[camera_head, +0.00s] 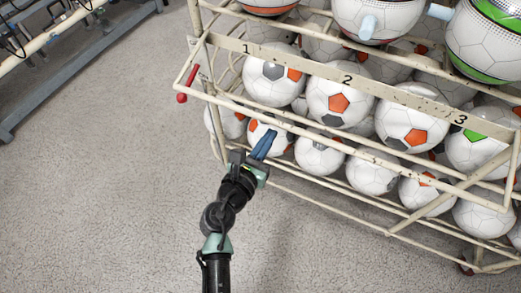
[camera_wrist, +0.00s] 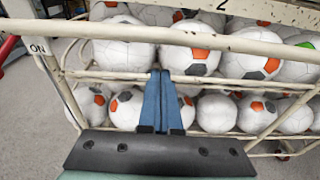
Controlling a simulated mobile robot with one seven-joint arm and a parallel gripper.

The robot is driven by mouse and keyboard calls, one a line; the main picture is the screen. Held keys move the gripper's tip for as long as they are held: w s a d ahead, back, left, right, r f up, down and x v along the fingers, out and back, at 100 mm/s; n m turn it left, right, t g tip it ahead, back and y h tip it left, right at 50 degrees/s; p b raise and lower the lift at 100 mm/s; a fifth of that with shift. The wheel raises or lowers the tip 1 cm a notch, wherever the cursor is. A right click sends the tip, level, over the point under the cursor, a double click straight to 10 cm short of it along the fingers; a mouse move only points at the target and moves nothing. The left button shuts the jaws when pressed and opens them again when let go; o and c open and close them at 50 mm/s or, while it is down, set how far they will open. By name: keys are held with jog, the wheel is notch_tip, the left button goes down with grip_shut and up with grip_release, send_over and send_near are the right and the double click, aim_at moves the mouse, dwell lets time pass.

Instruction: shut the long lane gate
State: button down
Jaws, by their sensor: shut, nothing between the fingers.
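A long cream tubular gate (camera_head: 330,139) runs along the front of the ball rack, standing out from it at the left end. A red knob (camera_head: 182,98) hangs at its left corner. In the wrist view the gate's bar (camera_wrist: 120,30) crosses near the top, with red (camera_wrist: 8,48) at the left edge. My gripper (camera_head: 268,137) is shut and empty, its blue fingers pointing at the rack's lower row of balls. In the wrist view the fingertips (camera_wrist: 160,72) lie just below the bar; I cannot tell whether they touch it.
The cream rack holds several white soccer balls (camera_head: 338,102) with orange and grey patches, behind a strip numbered 1 to 3 (camera_head: 347,80). Larger balls (camera_head: 378,15) sit on top. Open grey floor (camera_head: 100,180) lies to the left. A blue-grey metal frame (camera_head: 75,62) stands at the upper left.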

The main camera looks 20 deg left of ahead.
jog(key=shift+s+r+p, duration=0.15)
jog(key=shift+s+r, duration=0.05)
jog(key=shift+r, duration=0.55)
jog(key=shift+s+r+p, duration=0.15)
jog(key=shift+r, duration=0.55)
jog(key=shift+r, duration=0.15)
jog(key=r+p, duration=0.1)
jog(key=p, duration=0.2)
jog(key=shift+s+g, duration=0.15)
jog(key=shift+g, duration=0.15)
